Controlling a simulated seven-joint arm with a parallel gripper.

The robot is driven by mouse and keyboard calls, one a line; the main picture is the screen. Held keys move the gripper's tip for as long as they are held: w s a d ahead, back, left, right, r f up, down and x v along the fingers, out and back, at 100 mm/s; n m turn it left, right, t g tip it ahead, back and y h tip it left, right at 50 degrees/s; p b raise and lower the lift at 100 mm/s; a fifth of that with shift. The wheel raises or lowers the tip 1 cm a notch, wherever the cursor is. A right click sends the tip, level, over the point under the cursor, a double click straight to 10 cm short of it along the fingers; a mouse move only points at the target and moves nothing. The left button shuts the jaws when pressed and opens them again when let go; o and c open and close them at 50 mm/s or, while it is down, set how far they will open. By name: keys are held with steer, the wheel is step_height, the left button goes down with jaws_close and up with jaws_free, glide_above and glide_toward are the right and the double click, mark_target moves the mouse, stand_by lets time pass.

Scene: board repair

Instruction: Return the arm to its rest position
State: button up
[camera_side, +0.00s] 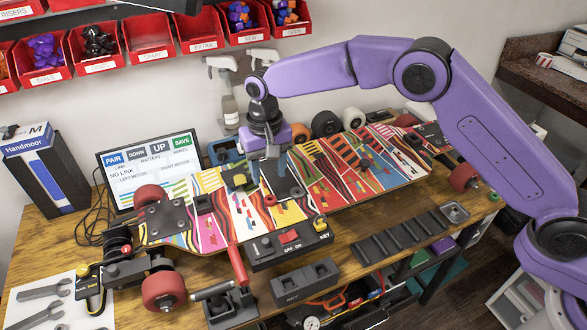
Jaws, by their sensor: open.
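My gripper (268,170) hangs pointing down over the middle of the colourful skateboard deck (330,195). Its jaws are open, with nothing visible between them. The fingertips are close to the deck around a dark patch; whether they touch it cannot be told. My purple arm reaches in from the right side and bends over the board.
A screen (150,165) stands behind the board at left. A black box with a red switch (290,240) and an empty slotted tray (400,235) lie in front. Spray bottles (228,100) stand behind the gripper. Red bins (150,40) hang on the wall.

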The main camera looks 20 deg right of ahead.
steer(key=s+d+r+n, duration=0.3)
steer(key=s+d+r, duration=0.2)
steer(key=s, duration=0.3)
steer(key=s+d+r+n, duration=0.35)
steer(key=s+d, duration=0.25)
steer(key=s, duration=0.2)
steer(key=s+d+n, duration=0.6)
steer(key=s+d, duration=1.3)
steer(key=s, duration=0.1)
steer(key=shift+s, duration=0.25)
steer(key=shift+d, duration=0.1)
